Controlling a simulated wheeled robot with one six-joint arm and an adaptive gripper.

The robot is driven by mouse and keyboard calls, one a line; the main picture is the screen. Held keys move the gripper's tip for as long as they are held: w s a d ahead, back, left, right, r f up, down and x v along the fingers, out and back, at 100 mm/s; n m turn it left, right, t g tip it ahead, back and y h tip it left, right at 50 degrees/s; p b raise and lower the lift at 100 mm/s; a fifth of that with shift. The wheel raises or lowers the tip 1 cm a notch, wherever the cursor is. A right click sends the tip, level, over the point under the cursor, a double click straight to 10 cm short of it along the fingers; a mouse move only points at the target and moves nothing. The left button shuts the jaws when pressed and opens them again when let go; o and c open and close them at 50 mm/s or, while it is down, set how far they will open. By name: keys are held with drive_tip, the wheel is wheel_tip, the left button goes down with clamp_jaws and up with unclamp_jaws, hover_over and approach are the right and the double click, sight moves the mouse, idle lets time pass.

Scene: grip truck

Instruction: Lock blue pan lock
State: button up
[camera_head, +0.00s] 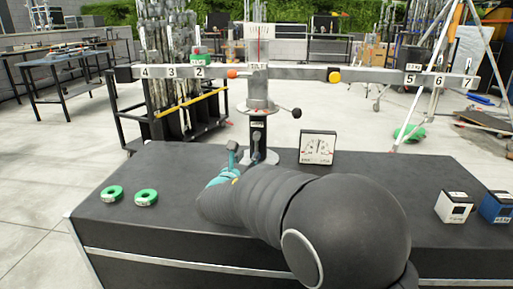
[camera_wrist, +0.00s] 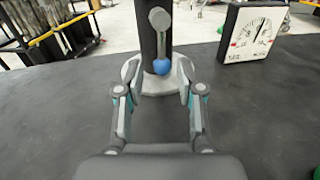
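The blue pan lock (camera_wrist: 161,67) is a blue ball on a short grey lever (camera_wrist: 158,40) that hangs down from a pivot on the black post (camera_wrist: 146,30). My gripper (camera_wrist: 158,72) is open. In the wrist view its two fingers stand left and right of the blue ball, with gaps on both sides. I cannot tell how far in depth the fingertips are from it. In the camera_head view my gripper (camera_head: 232,160) is near the post's base, mostly hidden by my arm. The blue ball is not visible there.
A numbered balance beam (camera_head: 300,73) crosses above the post, with an orange knob (camera_head: 232,73), a yellow knob (camera_head: 334,76) and a black knob (camera_head: 296,113). A dial box (camera_head: 317,147) stands right of the post. Green rings (camera_head: 146,197) lie left. A white box (camera_head: 453,207) and blue box (camera_head: 497,208) stand far right.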

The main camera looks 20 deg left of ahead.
sight(256, 146)
drive_tip(key=w, duration=0.7)
drive_tip(key=shift+a+p, duration=0.1)
drive_tip(key=shift+p, duration=0.25)
drive_tip(key=shift+c, duration=0.2)
clamp_jaws()
